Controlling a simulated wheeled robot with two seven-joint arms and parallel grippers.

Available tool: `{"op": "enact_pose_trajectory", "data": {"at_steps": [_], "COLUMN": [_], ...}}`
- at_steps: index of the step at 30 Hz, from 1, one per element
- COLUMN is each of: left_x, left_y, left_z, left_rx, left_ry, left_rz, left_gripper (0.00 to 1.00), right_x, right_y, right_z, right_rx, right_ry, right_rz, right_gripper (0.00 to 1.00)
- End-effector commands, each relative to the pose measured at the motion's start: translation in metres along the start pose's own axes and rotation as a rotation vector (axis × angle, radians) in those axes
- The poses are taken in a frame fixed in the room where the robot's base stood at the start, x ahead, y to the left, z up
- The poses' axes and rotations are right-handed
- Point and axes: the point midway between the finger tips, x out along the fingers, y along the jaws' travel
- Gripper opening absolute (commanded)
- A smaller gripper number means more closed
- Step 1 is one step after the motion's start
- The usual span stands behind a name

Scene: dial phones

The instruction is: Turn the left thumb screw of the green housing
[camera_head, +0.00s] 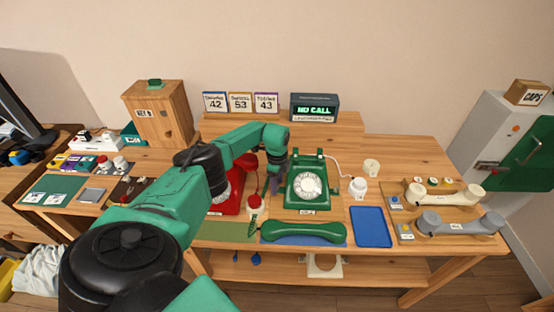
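The green housing (307,201) is a green dial phone body with a white dial (307,185), upright at the middle of the table. My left arm reaches over from the lower left, and my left gripper (274,186) points down close beside the left side of the green housing. I cannot tell whether it touches the housing. The finger gap is too small to make out. The left thumb screw cannot be made out, at or behind the gripper. My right gripper is not in view.
A red phone (224,206) stands left of my gripper, partly behind my arm. A green handset (303,232) lies in front of the housing. White-topped jars (357,187) stand close by. A blue mat (371,227) is clear. Cream and grey handsets (461,224) rest at right.

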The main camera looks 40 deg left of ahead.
Motion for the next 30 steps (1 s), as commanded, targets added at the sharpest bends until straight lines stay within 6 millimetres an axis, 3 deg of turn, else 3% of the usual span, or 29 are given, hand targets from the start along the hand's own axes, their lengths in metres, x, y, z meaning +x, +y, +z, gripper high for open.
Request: {"op": "enact_pose_trajectory", "data": {"at_steps": [4, 7, 18, 21, 30], "left_x": [-0.007, -0.022, -0.118, -0.135, -0.146], "left_y": [0.000, -0.001, -0.001, -0.001, 0.000], "left_z": [0.000, 0.001, 0.000, 0.000, 0.000], "left_rx": [0.000, 0.001, 0.000, 0.000, 0.000], "left_ry": [0.000, 0.000, 0.001, 0.000, 0.000], "left_rz": [0.000, -0.002, -0.005, -0.002, 0.000], "left_gripper": [0.57, 0.57, 0.57, 0.57, 0.57], "right_x": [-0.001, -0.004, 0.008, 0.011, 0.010], "right_y": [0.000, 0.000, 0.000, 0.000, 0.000], "right_z": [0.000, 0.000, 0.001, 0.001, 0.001], "right_rx": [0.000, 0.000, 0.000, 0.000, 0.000], "right_ry": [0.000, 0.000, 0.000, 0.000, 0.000], "right_rz": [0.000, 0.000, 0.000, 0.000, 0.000], "right_gripper": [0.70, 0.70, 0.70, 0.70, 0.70]}}
